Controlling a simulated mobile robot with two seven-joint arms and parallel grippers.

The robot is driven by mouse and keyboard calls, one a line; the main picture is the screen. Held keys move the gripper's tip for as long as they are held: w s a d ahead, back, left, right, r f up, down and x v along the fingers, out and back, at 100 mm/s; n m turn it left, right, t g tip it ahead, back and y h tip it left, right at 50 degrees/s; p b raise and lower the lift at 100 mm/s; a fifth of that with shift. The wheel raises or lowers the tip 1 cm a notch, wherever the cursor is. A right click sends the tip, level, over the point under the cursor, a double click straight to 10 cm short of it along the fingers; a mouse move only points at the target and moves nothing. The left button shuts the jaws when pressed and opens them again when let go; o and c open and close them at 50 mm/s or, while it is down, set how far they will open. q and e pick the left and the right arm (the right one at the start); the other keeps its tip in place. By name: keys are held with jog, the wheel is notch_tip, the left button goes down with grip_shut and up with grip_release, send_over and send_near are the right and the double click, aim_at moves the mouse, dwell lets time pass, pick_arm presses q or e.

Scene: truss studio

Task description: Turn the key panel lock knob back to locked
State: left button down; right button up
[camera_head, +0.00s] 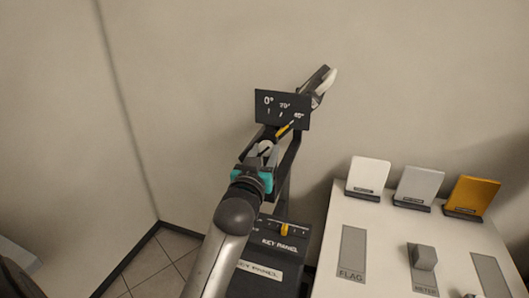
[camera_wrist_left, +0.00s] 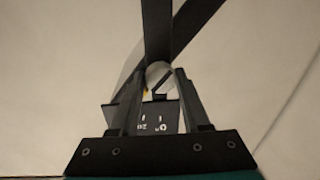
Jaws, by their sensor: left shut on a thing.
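The black key panel (camera_head: 288,256) stands low at the centre of the head view, with a yellow marker (camera_head: 284,229) on its upper face. Above it, a black stand carries an angle scale plate (camera_head: 267,105) reading 0°, 20° and 40°. A yellow pointer (camera_head: 283,131) sits under the plate, slanting toward the 40° mark. My left gripper (camera_head: 264,152) is at the stand below the plate. In the left wrist view a round pale knob (camera_wrist_left: 158,72) lies between the fingertips, and the gripper is shut on it.
A white table (camera_head: 385,232) stands to the right with white (camera_head: 369,173), grey (camera_head: 418,184) and orange (camera_head: 472,194) upright plates and a grey block (camera_head: 424,257). A pale tilted piece (camera_head: 322,88) tops the stand. A wall is close behind.

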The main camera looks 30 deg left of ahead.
pick_arm(q)
jog(key=m+p, duration=0.2)
jog(key=m, duration=0.2)
jog(key=shift+a, duration=0.1)
jog(key=m+p, duration=0.1)
jog(key=m, duration=0.1)
jog(key=shift+m+t, duration=0.3)
jog(key=shift+m+p, duration=0.6)
jog(key=shift+m, duration=1.1)
jog(key=shift+c, duration=2)
grip_release()
jog(key=shift+s+f, duration=0.1)
jog(key=shift+s, duration=0.05)
